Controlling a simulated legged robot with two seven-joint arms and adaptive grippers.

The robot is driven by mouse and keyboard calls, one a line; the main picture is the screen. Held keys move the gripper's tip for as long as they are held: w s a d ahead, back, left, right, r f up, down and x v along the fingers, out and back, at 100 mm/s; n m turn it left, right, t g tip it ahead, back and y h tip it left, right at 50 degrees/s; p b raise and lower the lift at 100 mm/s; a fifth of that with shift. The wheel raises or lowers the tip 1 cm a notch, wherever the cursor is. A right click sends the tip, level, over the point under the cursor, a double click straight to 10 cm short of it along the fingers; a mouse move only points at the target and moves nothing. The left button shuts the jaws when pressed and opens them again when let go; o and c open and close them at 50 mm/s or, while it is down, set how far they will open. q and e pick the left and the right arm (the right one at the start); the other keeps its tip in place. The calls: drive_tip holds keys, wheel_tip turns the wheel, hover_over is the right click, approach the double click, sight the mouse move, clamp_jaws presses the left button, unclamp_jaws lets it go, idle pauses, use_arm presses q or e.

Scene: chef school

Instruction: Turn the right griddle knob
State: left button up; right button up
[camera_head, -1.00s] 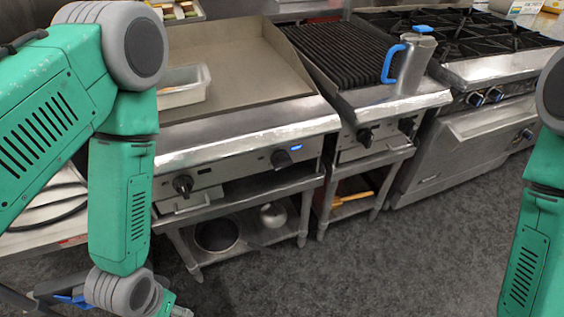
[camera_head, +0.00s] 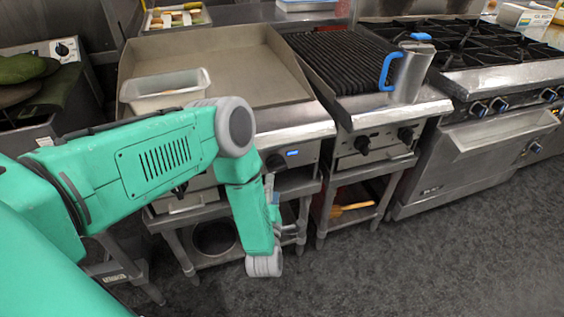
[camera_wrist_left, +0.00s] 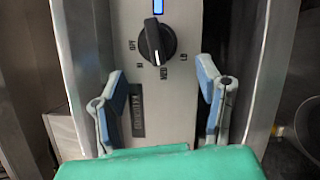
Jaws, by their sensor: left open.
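The griddle (camera_head: 235,62) is a flat steel plate with a control panel on its front. Its right knob (camera_head: 277,161) is black and sits beside a small blue display. In the left wrist view the right knob (camera_wrist_left: 157,42) is just ahead, with OFF, HI, MED and LO printed around it. My left gripper (camera_wrist_left: 162,75) is open, its blue-padded fingers on either side below the knob, apart from it. In the head view the left gripper (camera_head: 272,192) is partly hidden by my arm, below the knob. The left knob (camera_head: 180,188) is mostly hidden by my arm. My right gripper is out of view.
A white container (camera_head: 168,92) stands on the griddle's left side. A charbroiler (camera_head: 345,65) with a blue-handled pitcher (camera_head: 410,72) is to the right, then a range (camera_head: 490,60). A stand with a shelf is below. The floor in front is clear.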

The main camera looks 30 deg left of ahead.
sight(280, 162)
use_arm(q)
drive_tip(key=w, duration=0.2)
drive_tip(key=w+a+r, duration=0.1)
drive_tip(key=w, duration=0.2)
drive_tip(key=w+a, duration=0.1)
drive_tip(key=w, duration=0.1)
drive_tip(key=shift+w+r, duration=0.15)
drive_tip(key=shift+w, duration=0.25)
drive_tip(key=shift+w+a+b, duration=0.3)
drive_tip(key=shift+w+a, duration=0.65)
drive_tip(key=shift+a, duration=0.1)
drive_tip(key=shift+a+f, duration=0.25)
drive_tip(key=shift+a, duration=0.05)
drive_tip(key=shift+d+r, duration=0.1)
drive_tip(key=shift+d, duration=0.25)
drive_tip(key=c, duration=0.3)
drive_tip(key=shift+d, duration=0.25)
drive_tip(key=c, duration=0.6)
